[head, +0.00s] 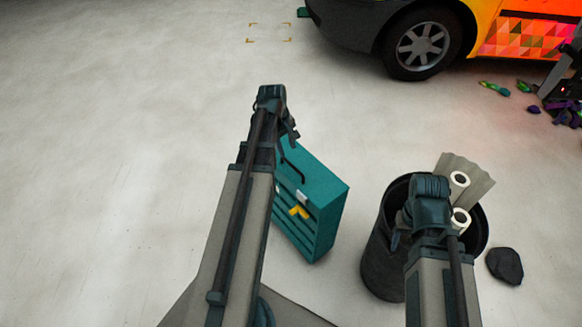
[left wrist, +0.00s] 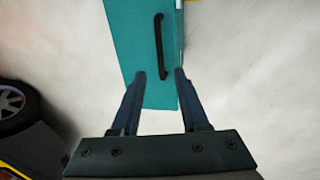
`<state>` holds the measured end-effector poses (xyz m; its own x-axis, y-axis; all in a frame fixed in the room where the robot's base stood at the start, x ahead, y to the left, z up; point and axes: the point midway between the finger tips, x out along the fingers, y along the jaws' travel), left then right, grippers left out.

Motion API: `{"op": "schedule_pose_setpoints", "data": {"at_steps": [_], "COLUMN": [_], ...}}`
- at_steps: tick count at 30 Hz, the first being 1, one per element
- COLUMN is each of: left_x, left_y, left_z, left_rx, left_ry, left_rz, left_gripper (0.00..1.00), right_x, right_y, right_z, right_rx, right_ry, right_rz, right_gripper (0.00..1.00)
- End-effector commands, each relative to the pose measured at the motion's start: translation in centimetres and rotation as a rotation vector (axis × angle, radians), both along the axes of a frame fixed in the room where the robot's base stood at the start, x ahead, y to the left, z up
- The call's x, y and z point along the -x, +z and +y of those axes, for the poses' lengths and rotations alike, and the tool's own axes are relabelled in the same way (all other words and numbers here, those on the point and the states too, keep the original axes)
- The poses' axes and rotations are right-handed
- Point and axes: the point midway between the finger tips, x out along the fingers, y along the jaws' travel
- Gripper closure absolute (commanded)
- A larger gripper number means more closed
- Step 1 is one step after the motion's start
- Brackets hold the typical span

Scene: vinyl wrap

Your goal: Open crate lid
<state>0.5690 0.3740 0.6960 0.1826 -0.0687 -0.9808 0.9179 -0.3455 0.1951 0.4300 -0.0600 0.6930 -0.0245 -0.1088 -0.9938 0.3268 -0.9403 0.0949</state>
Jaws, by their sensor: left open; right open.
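The teal crate (head: 320,200) stands on the floor near the middle of the head view. A black bar handle (head: 293,166) is on its top lid, and a yellow latch (head: 299,211) is on its front side. My left gripper (head: 291,130) is open and empty at the crate's far end, partly hidden by my arm. In the left wrist view its fingertips (left wrist: 160,73) straddle the near end of the handle (left wrist: 159,40), over the teal lid (left wrist: 130,45); contact cannot be told. My right gripper (head: 401,236) is over the dark bin, mostly hidden by its arm, and holds nothing visible.
A dark bin (head: 378,262) with white-cored rolls (head: 460,180) stands right of the crate. A black lump (head: 505,265) lies beside it. A car (head: 400,35) is parked at the back right, near colourful scraps (head: 495,87). The floor to the left is clear.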

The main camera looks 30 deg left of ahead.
Motion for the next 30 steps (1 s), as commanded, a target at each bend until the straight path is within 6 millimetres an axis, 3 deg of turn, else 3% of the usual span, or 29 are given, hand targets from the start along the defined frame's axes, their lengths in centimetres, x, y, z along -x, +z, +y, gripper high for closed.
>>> {"op": "schedule_pose_setpoints", "data": {"at_steps": [1, 15, 21, 30], "left_x": [-0.2, -1.4, -1.7, -1.7], "left_y": [-1.5, -7.9, -9.1, -9.0], "left_z": [0.0, -0.5, -0.6, -0.6], "left_rx": [0.0, 0.0, 0.0, 0.0], "left_ry": [-0.001, 0.0, 0.0, 0.0], "left_rz": [0.0, 0.0, 0.0, 0.0], "left_gripper": [0.55, 0.55, 0.55, 0.57], "right_x": [0.0, 0.0, 0.0, 0.0], "right_y": [-1.5, -7.9, -9.1, -9.0], "right_z": [0.0, 0.0, -0.1, -0.1], "right_rx": [0.0, 0.001, 0.003, 0.003], "right_ry": [0.0, 0.0, 0.001, 0.001], "right_rz": [0.0, 0.0, -0.001, -0.001], "right_gripper": [0.5, 0.5, 0.5, 0.5]}}
